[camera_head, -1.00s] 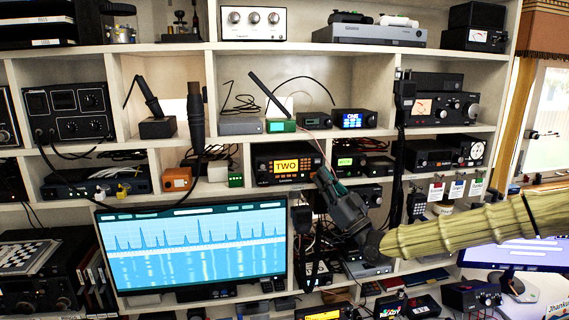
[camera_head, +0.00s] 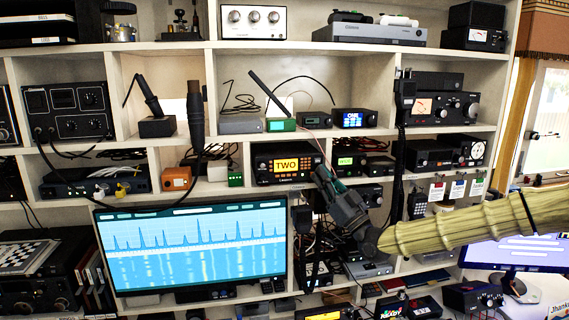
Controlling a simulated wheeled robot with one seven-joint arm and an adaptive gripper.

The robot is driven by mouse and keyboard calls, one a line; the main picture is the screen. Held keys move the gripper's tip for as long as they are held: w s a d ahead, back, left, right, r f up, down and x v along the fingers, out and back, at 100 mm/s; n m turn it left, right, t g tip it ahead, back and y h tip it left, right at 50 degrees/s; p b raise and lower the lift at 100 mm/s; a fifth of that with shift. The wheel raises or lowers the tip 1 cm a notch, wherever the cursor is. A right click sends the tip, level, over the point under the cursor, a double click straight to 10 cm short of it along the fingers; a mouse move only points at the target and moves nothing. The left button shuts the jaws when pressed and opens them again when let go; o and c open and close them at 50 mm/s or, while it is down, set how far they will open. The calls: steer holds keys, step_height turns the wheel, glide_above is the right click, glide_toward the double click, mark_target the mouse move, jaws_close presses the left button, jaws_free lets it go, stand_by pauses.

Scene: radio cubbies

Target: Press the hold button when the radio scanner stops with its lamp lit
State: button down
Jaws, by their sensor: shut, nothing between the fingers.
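A black radio with an orange display reading "TWO" (camera_head: 286,164) sits in the middle cubby. Another small radio with a blue display reading "ONE" (camera_head: 354,119) stands on the shelf above it, to the right. A small radio with a green display (camera_head: 347,163) is right of the TWO radio. My gripper (camera_head: 322,172) is shut and empty, its tip just in front of the right end of the TWO radio. Whether it touches is unclear. I cannot make out a hold button or a lit lamp at this size.
A wide monitor with a blue spectrum trace (camera_head: 193,248) stands at lower left. A black handset with a cord (camera_head: 196,115) hangs above it. White shelf dividers and a dark vertical strap (camera_head: 399,150) flank the arm. Radios crowd the desk below.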

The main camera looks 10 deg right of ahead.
stand_by(0.4)
steer(key=shift+s+b, duration=0.35)
steer(key=shift+s, duration=0.2)
steer(key=s+b, duration=0.1)
steer(key=s, duration=0.5)
stand_by(0.4)
steer(key=shift+d, duration=0.2)
stand_by(1.3)
